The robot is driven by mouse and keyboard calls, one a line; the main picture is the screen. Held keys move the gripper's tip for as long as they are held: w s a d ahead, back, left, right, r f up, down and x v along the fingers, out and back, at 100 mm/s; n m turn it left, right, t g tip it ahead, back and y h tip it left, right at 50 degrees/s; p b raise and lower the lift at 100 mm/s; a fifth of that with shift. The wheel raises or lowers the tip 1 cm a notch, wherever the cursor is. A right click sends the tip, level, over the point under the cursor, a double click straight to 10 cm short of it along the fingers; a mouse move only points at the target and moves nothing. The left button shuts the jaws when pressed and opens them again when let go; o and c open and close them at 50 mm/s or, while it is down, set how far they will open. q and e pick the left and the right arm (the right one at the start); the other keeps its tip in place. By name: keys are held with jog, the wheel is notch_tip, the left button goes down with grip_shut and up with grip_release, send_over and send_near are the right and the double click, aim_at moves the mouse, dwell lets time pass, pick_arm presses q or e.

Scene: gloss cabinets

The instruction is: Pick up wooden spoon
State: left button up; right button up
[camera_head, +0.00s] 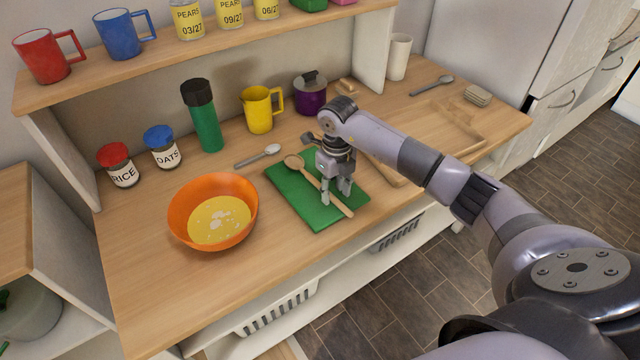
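The wooden spoon (309,175) lies on the green cutting board (300,207), its bowl at the upper left and its handle running down to the right. My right gripper (337,195) points down over the board at the handle. Its fingers are apart, with a gap between the tips, and they cover part of the handle. I cannot tell whether the fingertips touch the spoon or the board. My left gripper is not in view.
An orange bowl (180,212) with yellow contents stands left of the board. A metal spoon (258,156), a yellow jug (258,112) and a purple pot (309,97) are behind it. A wooden tray (470,138) lies to the right. A shelf (160,62) overhangs the back.

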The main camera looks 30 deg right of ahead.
jog(key=shift+f, duration=0.85)
jog(key=shift+c, duration=0.3)
grip_shut()
